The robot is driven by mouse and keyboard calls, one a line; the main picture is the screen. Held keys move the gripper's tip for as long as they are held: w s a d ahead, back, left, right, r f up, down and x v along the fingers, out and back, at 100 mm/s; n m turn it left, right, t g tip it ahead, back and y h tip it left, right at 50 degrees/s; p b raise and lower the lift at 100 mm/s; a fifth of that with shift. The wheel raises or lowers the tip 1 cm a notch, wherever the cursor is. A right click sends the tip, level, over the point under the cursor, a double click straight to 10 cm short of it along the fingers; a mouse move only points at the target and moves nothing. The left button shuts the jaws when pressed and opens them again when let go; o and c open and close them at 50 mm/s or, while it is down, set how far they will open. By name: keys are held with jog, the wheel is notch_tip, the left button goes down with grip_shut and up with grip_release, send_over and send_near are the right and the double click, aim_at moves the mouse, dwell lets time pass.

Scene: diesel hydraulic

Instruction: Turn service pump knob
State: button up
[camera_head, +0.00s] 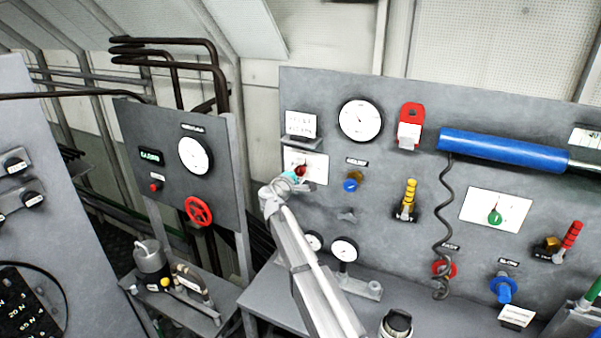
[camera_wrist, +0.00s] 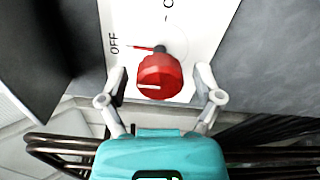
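The red knob (camera_wrist: 160,78) sits on a white plate (camera_wrist: 195,28) marked "OFF" at the left, with a partly cut-off "C..." label at the upper right. A thin red pointer on the plate points toward "OFF". My gripper (camera_wrist: 161,76) is open, with one finger on each side of the knob and a visible gap at both sides. In the head view the knob (camera_head: 301,170) shows small on its white plate (camera_head: 318,168), partly hidden by my gripper (camera_head: 290,177). Whether the fingers reach the knob's depth I cannot tell.
The grey panel (camera_head: 390,225) carries a gauge (camera_head: 360,120), a red lockout tag (camera_head: 410,125), a blue cylinder (camera_head: 505,150) and several valves. A blue knob (camera_head: 351,185) is close at the right. A left panel has a red handwheel (camera_head: 199,212). Dark pipes show low in the wrist view.

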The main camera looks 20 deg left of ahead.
jog(key=shift+s, duration=0.15)
jog(key=s, duration=1.1)
jog(key=shift+s+a, duration=0.4)
jog(key=shift+a, duration=0.05)
jog(key=shift+d, duration=0.1)
jog(key=d+f+m+g+h+b, duration=0.1)
jog(key=d+f+m+g+h, duration=0.35)
jog(key=d, duration=1.15)
jog(key=d+f+m+g+h+b, duration=0.1)
jog(key=d+f+m+g, duration=0.45)
jog(key=d, duration=1.15)
jog(key=s+d+f+m+g+y+b, duration=0.1)
jog(key=s+d+f+m+g+y, duration=0.2)
jog(key=s+d+f, duration=0.3)
jog(key=s+d+f+m+g+y+b, duration=0.2)
jog(key=s+d+f+m+g, duration=0.3)
jog(key=s+d, duration=0.7)
notch_tip(320, 180, down, 2)
jog(key=d+m+y, duration=0.1)
jog(key=d, duration=0.1)
jog(key=shift+s+d+f+m+y, duration=0.25)
jog(key=shift+s+d+m+y, duration=0.05)
jog(key=shift+y, duration=0.05)
